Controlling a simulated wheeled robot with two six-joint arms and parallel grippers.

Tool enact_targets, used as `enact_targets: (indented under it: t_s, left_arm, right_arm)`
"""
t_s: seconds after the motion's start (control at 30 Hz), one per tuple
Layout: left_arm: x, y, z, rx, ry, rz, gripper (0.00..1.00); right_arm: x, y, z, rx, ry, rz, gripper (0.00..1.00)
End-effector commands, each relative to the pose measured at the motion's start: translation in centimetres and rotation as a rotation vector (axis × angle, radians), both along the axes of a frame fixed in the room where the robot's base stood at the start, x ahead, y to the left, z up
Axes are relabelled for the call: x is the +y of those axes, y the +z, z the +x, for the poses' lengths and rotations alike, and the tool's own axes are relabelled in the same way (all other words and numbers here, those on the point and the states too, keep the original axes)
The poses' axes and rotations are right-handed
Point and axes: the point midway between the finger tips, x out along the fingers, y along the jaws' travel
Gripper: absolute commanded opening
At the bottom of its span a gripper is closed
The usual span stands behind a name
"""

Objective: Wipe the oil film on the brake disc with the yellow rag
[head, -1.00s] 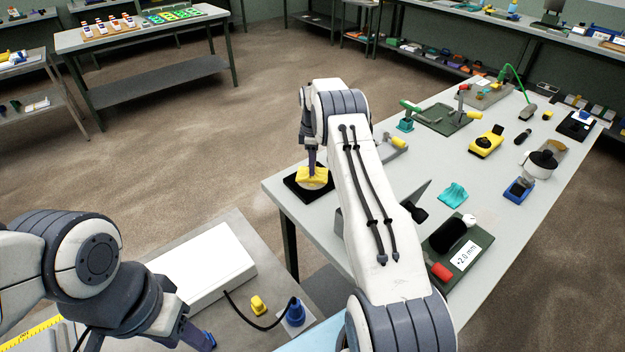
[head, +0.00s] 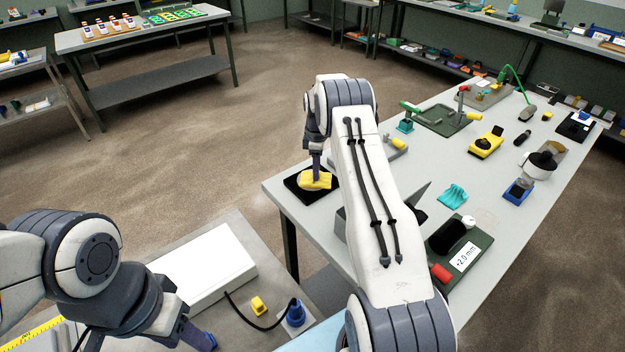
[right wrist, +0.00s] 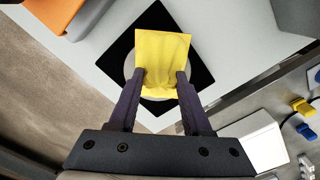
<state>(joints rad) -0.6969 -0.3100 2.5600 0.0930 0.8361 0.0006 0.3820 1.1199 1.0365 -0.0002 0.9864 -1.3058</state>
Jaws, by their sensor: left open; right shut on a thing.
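The yellow rag (head: 316,180) is held in my right gripper (right wrist: 160,78), which is shut on it. The rag lies over the pale brake disc (head: 304,186) and hides most of it. In the right wrist view the disc's rim (right wrist: 129,65) shows beside the rag (right wrist: 162,55). The disc sits on a black square mat (head: 297,196) at the table's near left corner. I cannot see any oil film. My left gripper (head: 208,340) is open and empty at the bottom left, over the near grey surface.
A teal cloth (head: 452,196), a green board with a "-2.0 mm" label (head: 463,258) and a yellow device (head: 486,143) stand on the long table. A white box (head: 205,268) and a small yellow piece (head: 259,305) lie on the nearer surface.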

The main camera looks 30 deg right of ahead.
Motion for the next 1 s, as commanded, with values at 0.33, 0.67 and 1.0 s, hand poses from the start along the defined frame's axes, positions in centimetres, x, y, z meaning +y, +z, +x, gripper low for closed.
enact_targets:
  t_s: [0.33,0.67,1.0]
  left_arm:
    - [0.0,-0.2,0.0,0.0,0.0,0.0,0.5]
    - [0.0,-0.2,0.0,0.0,0.0,0.0,0.5]
    - [0.0,-0.3,0.0,0.0,0.0,0.0,0.5]
  right_arm:
    - [1.8,-0.2,1.7,0.005,0.002,0.004,0.0]
    - [1.7,0.0,1.9,0.001,0.001,0.002,0.64]
    - [1.6,0.0,1.9,-0.001,0.001,0.001,0.64]
